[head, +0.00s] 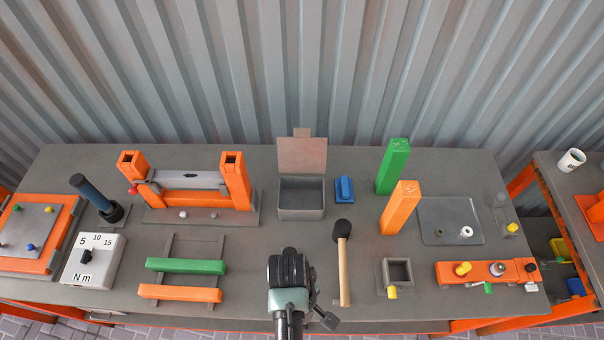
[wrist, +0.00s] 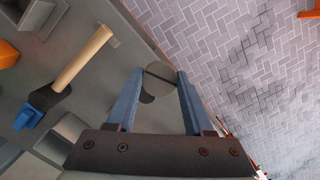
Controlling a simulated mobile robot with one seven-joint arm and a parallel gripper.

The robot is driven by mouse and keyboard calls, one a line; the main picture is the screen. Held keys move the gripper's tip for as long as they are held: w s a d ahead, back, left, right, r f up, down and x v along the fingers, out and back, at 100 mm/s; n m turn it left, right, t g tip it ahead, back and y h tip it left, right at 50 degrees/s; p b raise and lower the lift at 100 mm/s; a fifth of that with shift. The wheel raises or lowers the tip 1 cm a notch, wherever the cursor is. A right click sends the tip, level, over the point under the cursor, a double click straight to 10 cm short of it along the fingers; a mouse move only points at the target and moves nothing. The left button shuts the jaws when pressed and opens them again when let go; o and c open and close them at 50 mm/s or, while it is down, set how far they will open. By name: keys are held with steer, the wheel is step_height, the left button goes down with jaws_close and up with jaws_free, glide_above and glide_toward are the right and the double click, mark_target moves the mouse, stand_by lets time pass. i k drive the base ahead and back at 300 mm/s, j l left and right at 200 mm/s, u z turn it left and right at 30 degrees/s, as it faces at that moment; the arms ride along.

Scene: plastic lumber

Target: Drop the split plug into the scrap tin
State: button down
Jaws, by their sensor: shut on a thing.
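My gripper (wrist: 161,74) is shut on the split plug (wrist: 160,70), a grey round piece with a dark line across its face, in the wrist view. The plug is held at the fingertips, over the table near its front edge. In the head view my gripper (head: 290,290) is seen from above at the front middle, and its fingers and the plug are hidden. I cannot tell for sure which container is the scrap tin. A grey open box with a raised lid (head: 301,213) stands behind my gripper. A small square grey holder (head: 386,280) stands to the right.
A mallet (head: 344,270) lies just right of my gripper, with a blue block (head: 344,190) behind it. Green (head: 392,168) and orange (head: 400,210) posts stand upright further right. Green and orange bars (head: 186,266) lie left. A white cup (head: 571,161) stands on the right-hand table.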

mark_target(305, 208)
steer(key=i, duration=1.1)
